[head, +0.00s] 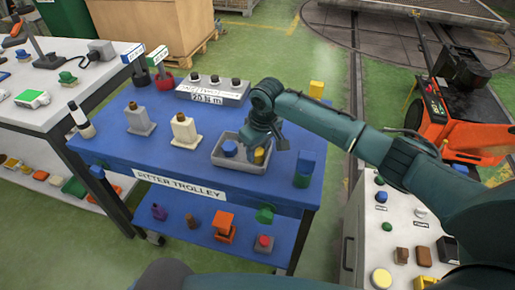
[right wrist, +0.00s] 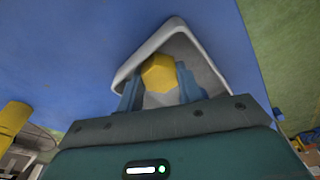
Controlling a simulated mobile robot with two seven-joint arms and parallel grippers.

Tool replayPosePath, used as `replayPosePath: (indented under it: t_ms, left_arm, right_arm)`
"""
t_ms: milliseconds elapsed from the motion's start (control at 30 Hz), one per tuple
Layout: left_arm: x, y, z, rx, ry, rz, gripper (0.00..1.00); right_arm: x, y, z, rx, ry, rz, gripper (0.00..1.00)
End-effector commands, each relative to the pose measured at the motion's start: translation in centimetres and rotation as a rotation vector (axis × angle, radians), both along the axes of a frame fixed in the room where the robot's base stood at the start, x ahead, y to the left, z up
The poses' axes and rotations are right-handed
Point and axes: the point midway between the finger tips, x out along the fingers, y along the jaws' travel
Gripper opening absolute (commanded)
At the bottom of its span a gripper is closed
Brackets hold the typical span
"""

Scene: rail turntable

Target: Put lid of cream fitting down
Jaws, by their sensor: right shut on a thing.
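The cream fitting (head: 185,132) stands upright on the blue trolley top, left of a grey tray (head: 217,158). My right gripper (head: 262,150) is over the right part of this tray. It is shut on a yellow lid (head: 259,157), which shows as a yellow faceted piece between the fingers in the right wrist view (right wrist: 159,73). The tray's pale rim (right wrist: 140,55) shows behind it there. The lid is in or just above the tray; I cannot tell if it touches the floor. A blue lid (head: 229,148) lies in the tray's left part. My left gripper is not in view.
A blue and green fitting (head: 304,169) stands right of the tray. A grey box with knobs (head: 213,90) and a yellow piece (head: 316,89) are behind.

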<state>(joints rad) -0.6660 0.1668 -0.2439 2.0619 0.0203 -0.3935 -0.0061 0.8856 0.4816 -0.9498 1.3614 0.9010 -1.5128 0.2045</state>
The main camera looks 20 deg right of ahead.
Motion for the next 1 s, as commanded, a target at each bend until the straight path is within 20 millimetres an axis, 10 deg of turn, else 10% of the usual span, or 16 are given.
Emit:
replayPosePath:
  t_ms: [133,167,267,567,1000]
  left_arm:
    - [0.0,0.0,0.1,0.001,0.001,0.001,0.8]
    - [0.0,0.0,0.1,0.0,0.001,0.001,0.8]
    - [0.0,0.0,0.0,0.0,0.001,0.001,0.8]
    - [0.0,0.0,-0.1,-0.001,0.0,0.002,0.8]
    - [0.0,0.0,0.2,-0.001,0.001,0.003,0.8]
  right_arm:
    - [0.0,0.0,-0.3,0.001,0.0,-0.001,0.08]
    - [0.0,0.0,-0.3,0.001,0.0,-0.001,0.37]
    - [0.0,0.0,-0.3,0.001,0.0,0.0,0.45]
    - [0.0,0.0,0.2,0.0,-0.002,0.001,0.45]
    - [-1.1,-0.5,8.5,0.002,-0.004,0.0,0.45]
